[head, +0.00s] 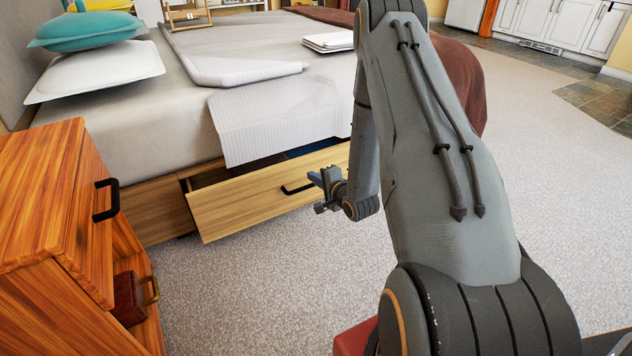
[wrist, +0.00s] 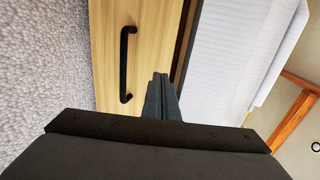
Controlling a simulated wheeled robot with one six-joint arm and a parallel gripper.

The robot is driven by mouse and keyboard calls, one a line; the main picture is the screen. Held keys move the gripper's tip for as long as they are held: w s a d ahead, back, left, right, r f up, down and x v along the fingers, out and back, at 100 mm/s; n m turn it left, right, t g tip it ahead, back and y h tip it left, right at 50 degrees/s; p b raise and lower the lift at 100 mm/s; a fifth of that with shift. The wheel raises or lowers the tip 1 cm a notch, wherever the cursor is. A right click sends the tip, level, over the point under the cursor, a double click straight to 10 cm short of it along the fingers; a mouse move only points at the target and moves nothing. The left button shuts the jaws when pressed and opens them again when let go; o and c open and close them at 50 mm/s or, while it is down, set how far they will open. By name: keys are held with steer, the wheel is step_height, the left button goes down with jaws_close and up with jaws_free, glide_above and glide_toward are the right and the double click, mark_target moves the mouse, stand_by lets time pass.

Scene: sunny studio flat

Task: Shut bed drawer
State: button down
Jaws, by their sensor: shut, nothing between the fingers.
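The bed drawer (head: 245,203) is a pale wooden front under the bed, standing out from the bed frame with a dark gap behind its top edge. Its black handle (head: 297,189) is on the front. My gripper (head: 318,178) is shut and empty, at the drawer front just right of the handle. In the wrist view the drawer front (wrist: 110,75) and the handle (wrist: 127,65) show left of the shut fingers (wrist: 161,80). I cannot tell whether the fingertips touch the wood. My arm hides the drawer's right end in the head view.
The bed (head: 160,125) has pillows, a folded blanket and a white stack (head: 329,42) on it. A wooden nightstand (head: 45,220) with a black handle stands at the left, a dark red object (head: 127,300) in its lower opening. The carpet (head: 250,290) before the drawer is clear.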

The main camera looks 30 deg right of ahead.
mark_target(296, 164)
steer(key=b+x, duration=0.1)
steer(key=x, duration=0.2)
steer(key=b+x, duration=0.2)
steer(key=x, duration=0.1)
steer(key=b+x, duration=0.1)
steer(key=x, duration=0.2)
steer(key=shift+w+r, duration=0.2)
steer(key=shift+r, duration=0.2)
steer(key=shift+w, duration=0.25)
steer(key=shift+r, duration=0.1)
steer(key=w, duration=1)
steer(key=shift+a, duration=0.3)
steer(key=shift+r, duration=0.15)
steer(key=shift+a, duration=0.1)
